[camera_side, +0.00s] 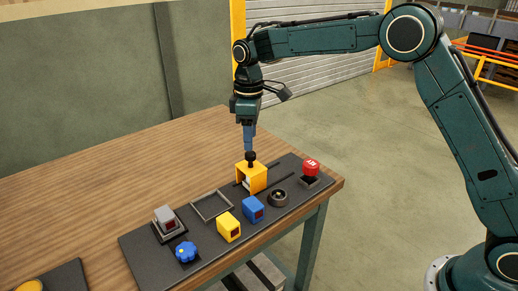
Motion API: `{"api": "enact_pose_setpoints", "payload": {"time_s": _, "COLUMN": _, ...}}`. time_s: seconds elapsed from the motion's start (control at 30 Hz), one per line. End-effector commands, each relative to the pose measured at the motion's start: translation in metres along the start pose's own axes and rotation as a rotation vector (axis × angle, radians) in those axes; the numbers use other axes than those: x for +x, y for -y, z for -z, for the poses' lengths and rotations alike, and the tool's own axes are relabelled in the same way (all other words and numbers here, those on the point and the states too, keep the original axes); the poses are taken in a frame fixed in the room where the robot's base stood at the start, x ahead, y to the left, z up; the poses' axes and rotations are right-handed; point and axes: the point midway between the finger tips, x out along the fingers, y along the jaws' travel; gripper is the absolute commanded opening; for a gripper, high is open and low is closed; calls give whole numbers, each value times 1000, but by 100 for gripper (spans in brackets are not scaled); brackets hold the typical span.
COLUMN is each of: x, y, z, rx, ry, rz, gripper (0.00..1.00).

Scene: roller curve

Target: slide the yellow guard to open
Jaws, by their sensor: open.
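The yellow guard (252,176) is a yellow box-like cover on the dark panel (135,245), toward its back right. A dark knob (250,157) stands on top of it. A pale part shows inside its open front, too small to make out. My gripper (249,150) points straight down over the guard, with its fingertips at the knob. The jaws are open. I cannot tell whether the fingers touch the knob.
The panel also bears a red button (311,166), a dark ring dial (278,197), blue (253,208) and yellow (229,227) blocks, an empty frame (211,205), a grey switch (167,219) and a blue knob (186,252). The wooden table (120,180) is clear behind.

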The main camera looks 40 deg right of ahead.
Motion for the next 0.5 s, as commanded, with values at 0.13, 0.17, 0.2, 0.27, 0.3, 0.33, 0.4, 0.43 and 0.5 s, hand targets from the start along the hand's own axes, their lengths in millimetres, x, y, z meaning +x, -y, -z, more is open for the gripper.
{"api": "enact_pose_setpoints", "payload": {"time_s": 0.13, "x": 23, "y": 0, "z": 0, "rx": 0, "ry": 3, "rz": 2, "gripper": 49}}
{"api": "enact_pose_setpoints", "payload": {"time_s": 0.17, "x": 26, "y": 0, "z": 0, "rx": 0, "ry": 2, "rz": 2, "gripper": 49}}
{"api": "enact_pose_setpoints", "payload": {"time_s": 0.2, "x": 31, "y": 0, "z": 0, "rx": 0, "ry": 2, "rz": 1, "gripper": 49}}
{"api": "enact_pose_setpoints", "payload": {"time_s": 0.27, "x": 37, "y": 0, "z": 0, "rx": 0, "ry": 2, "rz": 1, "gripper": 49}}
{"api": "enact_pose_setpoints", "payload": {"time_s": 0.3, "x": 40, "y": 0, "z": 0, "rx": 0, "ry": 1, "rz": 1, "gripper": 49}}
{"api": "enact_pose_setpoints", "payload": {"time_s": 0.33, "x": 43, "y": 0, "z": 0, "rx": 0, "ry": 1, "rz": 1, "gripper": 49}}
{"api": "enact_pose_setpoints", "payload": {"time_s": 0.4, "x": 47, "y": 0, "z": 0, "rx": 0, "ry": 1, "rz": 1, "gripper": 49}}
{"api": "enact_pose_setpoints", "payload": {"time_s": 0.43, "x": 48, "y": 0, "z": 0, "rx": 0, "ry": 0, "rz": 1, "gripper": 49}}
{"api": "enact_pose_setpoints", "payload": {"time_s": 0.5, "x": 50, "y": 0, "z": 0, "rx": 0, "ry": 0, "rz": 0, "gripper": 49}}
